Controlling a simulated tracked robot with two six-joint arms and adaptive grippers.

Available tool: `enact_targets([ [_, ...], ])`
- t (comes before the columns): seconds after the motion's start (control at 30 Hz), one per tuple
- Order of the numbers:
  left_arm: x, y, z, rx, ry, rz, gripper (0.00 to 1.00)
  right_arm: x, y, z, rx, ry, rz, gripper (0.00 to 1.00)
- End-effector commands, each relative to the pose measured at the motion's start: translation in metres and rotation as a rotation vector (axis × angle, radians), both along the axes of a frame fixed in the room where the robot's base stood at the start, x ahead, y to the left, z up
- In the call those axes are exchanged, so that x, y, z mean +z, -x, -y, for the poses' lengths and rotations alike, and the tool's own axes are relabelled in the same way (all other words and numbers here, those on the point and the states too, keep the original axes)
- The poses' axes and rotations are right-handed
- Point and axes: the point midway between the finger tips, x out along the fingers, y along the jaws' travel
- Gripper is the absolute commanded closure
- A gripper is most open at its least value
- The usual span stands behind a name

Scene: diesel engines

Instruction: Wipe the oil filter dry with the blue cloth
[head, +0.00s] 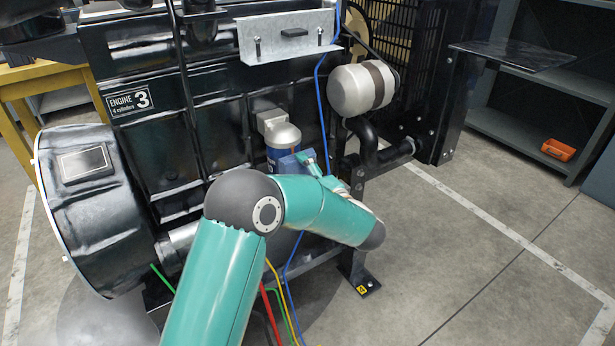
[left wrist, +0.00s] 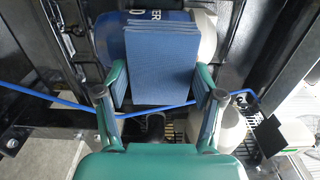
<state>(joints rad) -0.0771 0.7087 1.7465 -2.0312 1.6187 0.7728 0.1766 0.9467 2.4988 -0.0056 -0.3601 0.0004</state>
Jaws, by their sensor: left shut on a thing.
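The oil filter (head: 273,158) is a blue cylinder hanging upright under a silver housing on the engine's side, partly hidden behind my left gripper and the cloth. In the left wrist view the filter (left wrist: 138,44) shows white lettering and lies right behind the cloth. The blue cloth (left wrist: 162,70) is a folded, flat pad. My left gripper (left wrist: 160,84) is shut on the cloth, one finger on each side, and it also shows in the head view (head: 308,163). The cloth is up against or very close to the filter; contact cannot be told. My right gripper is not in view.
The black engine (head: 160,110) carries a label "ENGINE 3". A blue hose (head: 321,100) runs down beside the filter. A silver cylinder (head: 360,88) and a grey bracket (head: 287,38) stick out nearby. Open floor (head: 470,250) lies to the right; shelves hold an orange bin (head: 558,150).

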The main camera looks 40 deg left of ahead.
Motion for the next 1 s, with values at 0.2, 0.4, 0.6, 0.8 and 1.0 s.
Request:
enact_targets([
  [0.2, 0.000, -0.002, -0.004, 0.000, 0.000, 0.001, 0.60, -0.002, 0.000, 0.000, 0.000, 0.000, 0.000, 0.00],
  [0.4, 0.000, -0.003, -0.008, 0.000, 0.000, 0.001, 0.60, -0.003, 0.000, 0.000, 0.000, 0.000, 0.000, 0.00],
  [0.6, 0.000, -0.005, -0.012, 0.001, 0.000, 0.000, 0.60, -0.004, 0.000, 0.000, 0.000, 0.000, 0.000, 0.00],
  [0.8, 0.000, -0.006, -0.015, 0.001, 0.000, 0.000, 0.60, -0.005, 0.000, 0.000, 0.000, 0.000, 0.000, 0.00],
  [1.0, -0.002, -0.007, -0.016, 0.000, 0.000, 0.000, 0.60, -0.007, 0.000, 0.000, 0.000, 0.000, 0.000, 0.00],
])
